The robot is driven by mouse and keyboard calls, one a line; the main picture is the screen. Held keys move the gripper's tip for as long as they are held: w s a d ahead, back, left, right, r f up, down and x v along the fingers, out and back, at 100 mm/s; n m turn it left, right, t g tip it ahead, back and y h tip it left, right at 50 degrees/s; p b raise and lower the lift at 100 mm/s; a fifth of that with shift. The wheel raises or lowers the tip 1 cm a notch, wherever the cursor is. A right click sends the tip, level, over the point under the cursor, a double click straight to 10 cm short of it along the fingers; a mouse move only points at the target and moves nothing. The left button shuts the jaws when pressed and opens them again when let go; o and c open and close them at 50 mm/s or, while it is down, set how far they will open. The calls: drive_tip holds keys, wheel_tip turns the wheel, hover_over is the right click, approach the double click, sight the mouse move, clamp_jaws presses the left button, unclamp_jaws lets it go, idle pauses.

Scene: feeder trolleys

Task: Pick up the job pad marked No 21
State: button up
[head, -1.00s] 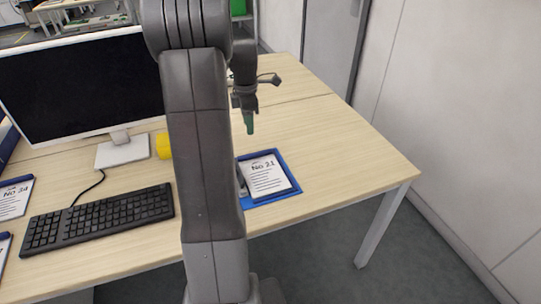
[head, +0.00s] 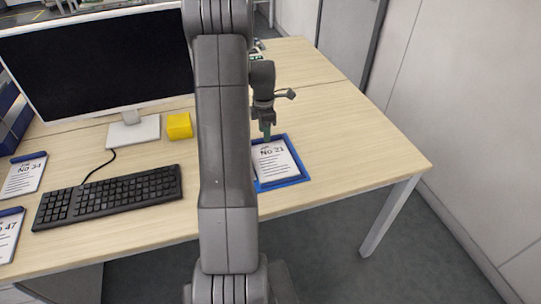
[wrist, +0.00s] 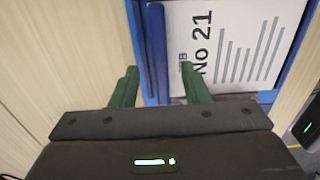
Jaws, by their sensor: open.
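The job pad marked No 21 (head: 274,160) is a white sheet with a blue top edge. It lies in a blue tray (head: 291,182) near the front right of the desk. In the wrist view the pad (wrist: 240,45) fills the upper right, with its blue edge (wrist: 157,50) toward the left. My gripper (head: 266,132) points down over the pad's far edge. In the wrist view its green fingers (wrist: 160,84) are open, one on each side of the blue edge, with nothing held. I cannot tell the height of the fingertips. My arm hides the pad's left side in the head view.
Pads marked 34 (head: 24,176) and 47 (head: 8,236) lie at the desk's left. A keyboard (head: 108,196), a monitor (head: 98,72) and a yellow block (head: 179,126) stand left of my arm. The desk right of the tray is clear.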

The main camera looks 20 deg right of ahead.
drive_tip(key=shift+f, duration=1.25)
clamp_jaws()
